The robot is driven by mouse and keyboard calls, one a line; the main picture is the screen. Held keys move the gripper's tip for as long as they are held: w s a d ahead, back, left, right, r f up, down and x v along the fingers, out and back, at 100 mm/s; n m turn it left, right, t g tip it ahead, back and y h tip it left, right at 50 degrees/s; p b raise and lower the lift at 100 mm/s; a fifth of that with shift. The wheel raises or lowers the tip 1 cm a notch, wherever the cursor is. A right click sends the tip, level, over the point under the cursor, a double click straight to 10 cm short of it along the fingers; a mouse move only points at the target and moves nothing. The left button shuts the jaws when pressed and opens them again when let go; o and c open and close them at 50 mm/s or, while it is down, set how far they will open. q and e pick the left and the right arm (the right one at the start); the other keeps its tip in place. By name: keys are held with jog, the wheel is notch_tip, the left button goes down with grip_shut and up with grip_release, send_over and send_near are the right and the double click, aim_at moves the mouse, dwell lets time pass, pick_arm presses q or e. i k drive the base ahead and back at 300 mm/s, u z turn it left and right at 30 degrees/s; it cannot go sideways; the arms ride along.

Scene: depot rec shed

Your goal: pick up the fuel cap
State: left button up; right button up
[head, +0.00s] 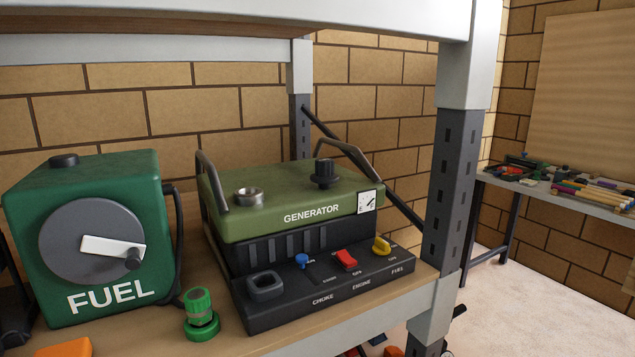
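A black ribbed cap (326,173), which looks like the fuel cap, sits upright on the right part of the green top of the generator (230,222). An open silver filler neck (249,197) is to its left on the same top. A green fuel container (140,195) marked FUEL, with a grey crank disc, stands left of the generator and has a small black cap (64,160) of its own. I cannot make out either gripper in the head view.
The generator stands on a wooden shelf (217,345) under an upper shelf beam (150,48). A handle (348,153) arches behind the cap. A green fitting (201,315) stands in front, and a grey post (452,190) rises at right.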

aim_at(324, 176)
jog(key=z, duration=0.4)
jog(key=i, duration=0.45)
jog(key=z, duration=0.4)
